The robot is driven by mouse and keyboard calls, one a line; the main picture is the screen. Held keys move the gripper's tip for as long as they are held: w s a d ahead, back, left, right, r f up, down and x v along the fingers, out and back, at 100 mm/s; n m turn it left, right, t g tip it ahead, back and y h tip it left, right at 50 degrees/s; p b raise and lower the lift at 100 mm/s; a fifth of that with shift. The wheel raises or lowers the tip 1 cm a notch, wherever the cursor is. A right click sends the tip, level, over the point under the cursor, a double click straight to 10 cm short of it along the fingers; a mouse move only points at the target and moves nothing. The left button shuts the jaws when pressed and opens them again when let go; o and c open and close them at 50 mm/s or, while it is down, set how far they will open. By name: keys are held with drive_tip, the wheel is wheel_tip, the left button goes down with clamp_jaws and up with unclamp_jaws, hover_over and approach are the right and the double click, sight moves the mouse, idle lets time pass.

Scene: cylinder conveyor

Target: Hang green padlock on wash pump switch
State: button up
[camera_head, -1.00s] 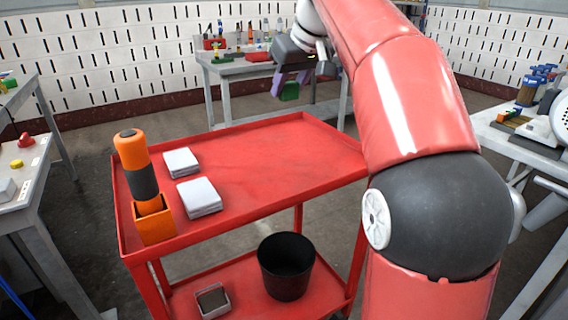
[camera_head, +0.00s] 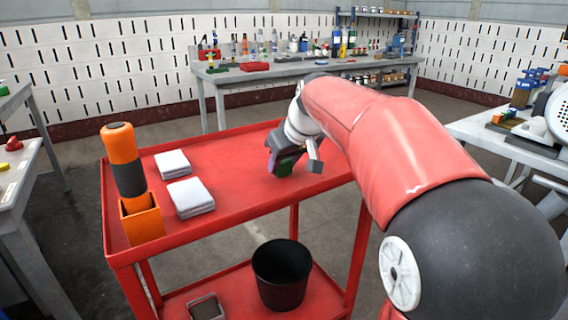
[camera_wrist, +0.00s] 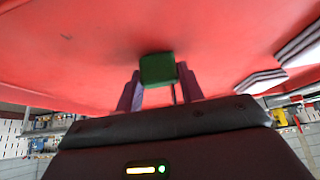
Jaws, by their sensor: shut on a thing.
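A green padlock (camera_head: 284,168) is between the fingers of my gripper (camera_head: 287,161), low over the right part of the red cart's top. In the wrist view the padlock (camera_wrist: 158,69) shows as a green block between two purple fingers of my gripper (camera_wrist: 160,78), with the red cart top behind it. My gripper is shut on it. The padlock's shackle cannot be made out. I cannot tell whether the padlock touches the cart. A red knob (camera_head: 13,144) sits on the left table; I cannot tell if it is the wash pump switch.
The red cart (camera_head: 245,185) carries an orange-and-black tool in an orange holder (camera_head: 143,222) and two white stacks, (camera_head: 173,163) and (camera_head: 190,197). A black bin (camera_head: 281,275) stands on its lower shelf. A workbench (camera_head: 235,75) stands behind, another table (camera_head: 465,124) at right.

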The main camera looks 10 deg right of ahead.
drive_tip(key=shift+f, duration=0.15)
drive_tip(key=o, duration=1)
drive_tip(key=shift+o, duration=0.2)
drive_tip(key=shift+r, duration=0.35)
drive_tip(key=p+v, duration=0.1)
drive_tip(key=v, duration=1.1)
drive_tip(key=s+a+f+m+h, duration=0.2)
drive_tip(key=s+f+m, duration=0.1)
drive_tip(key=s+f, duration=1.8)
drive_tip(key=shift+s+m+g, duration=0.3)
drive_tip(key=shift+s+m, duration=0.1)
drive_tip(key=shift+s, duration=0.45)
